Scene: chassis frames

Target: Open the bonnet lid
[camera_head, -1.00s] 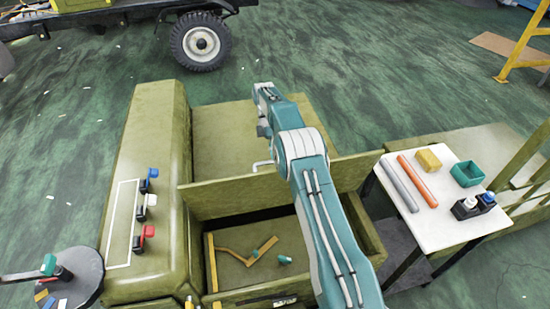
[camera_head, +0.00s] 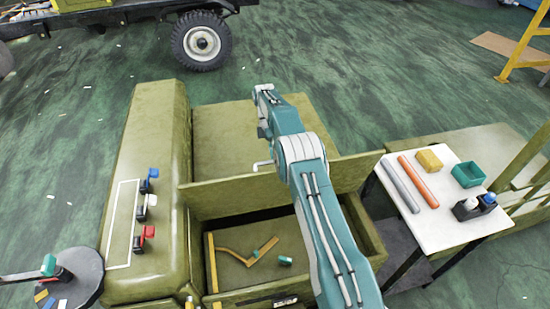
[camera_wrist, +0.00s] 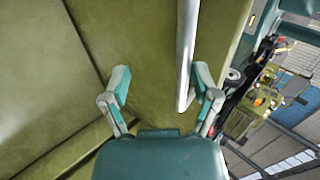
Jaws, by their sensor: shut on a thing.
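The bonnet lid (camera_head: 225,196) is an olive-green panel. It stands raised across the open bay in the head view, with its near face showing. Its light grey handle (camera_head: 262,164) shows just above the lid's top edge. In the wrist view, the handle (camera_wrist: 187,55) runs between my gripper's fingers (camera_wrist: 163,88), closer to the right one, against the green lid (camera_wrist: 145,65). My gripper is shut on the handle. In the head view, the lid and my arm hide the gripper.
The open bay (camera_head: 221,297) holds yellow strips and a small teal piece (camera_head: 286,261). A white-topped table (camera_head: 440,228) with rods, blocks and bottles stands right. Coloured clips (camera_head: 149,181) sit on the left fender. A round stand (camera_head: 88,285) is at lower left.

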